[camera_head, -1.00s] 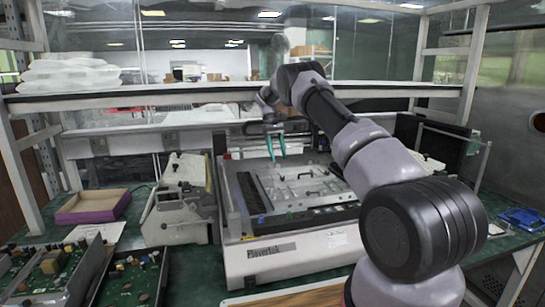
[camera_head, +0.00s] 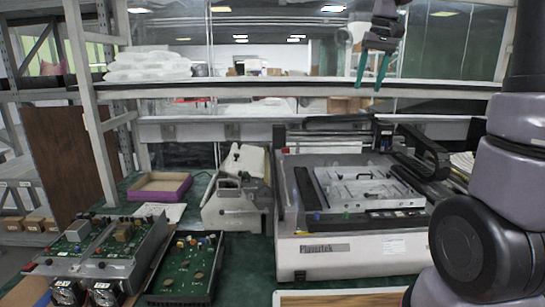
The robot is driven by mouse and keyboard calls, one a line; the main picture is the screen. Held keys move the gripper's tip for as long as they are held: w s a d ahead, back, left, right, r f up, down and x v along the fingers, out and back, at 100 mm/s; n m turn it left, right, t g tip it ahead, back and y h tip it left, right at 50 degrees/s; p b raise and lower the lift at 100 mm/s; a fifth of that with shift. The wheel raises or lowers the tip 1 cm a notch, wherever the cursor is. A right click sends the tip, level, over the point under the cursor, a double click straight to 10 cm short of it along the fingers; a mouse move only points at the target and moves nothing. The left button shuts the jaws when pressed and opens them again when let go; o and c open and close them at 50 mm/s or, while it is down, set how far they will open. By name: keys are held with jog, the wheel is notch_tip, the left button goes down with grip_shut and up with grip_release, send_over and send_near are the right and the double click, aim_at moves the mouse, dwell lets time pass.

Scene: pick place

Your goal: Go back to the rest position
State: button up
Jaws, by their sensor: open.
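My gripper (camera_head: 371,72) is at the upper right of the head view, raised in front of the upper shelf level. Its two teal fingers point down and are apart, with nothing between them. It hangs well above the white machine (camera_head: 350,250), which stands on the green bench. A light plate with small fixtures (camera_head: 369,188) lies in the machine's bed. My arm runs down along the right edge of the view, and its middle links are partly out of frame.
Left of the machine stand a grey device (camera_head: 238,205) and a purple-sided open box (camera_head: 160,187). Trays with circuit boards (camera_head: 190,266) lie front left. The shelf edge (camera_head: 280,90) spans the view behind, with white bags (camera_head: 148,66) on it.

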jog(key=s+a+f+m+t, duration=0.1)
jog(key=s+t, duration=0.1)
jog(key=s, duration=0.9)
jog(key=s+f+m+t, duration=0.1)
jog(key=s+m+t, duration=0.1)
jog(key=s, duration=0.9)
jog(key=shift+a+f+m+t+y, duration=0.3)
jog(key=shift+a+t+y, duration=0.1)
jog(key=shift+t, duration=0.2)
jog(key=shift+d, duration=0.15)
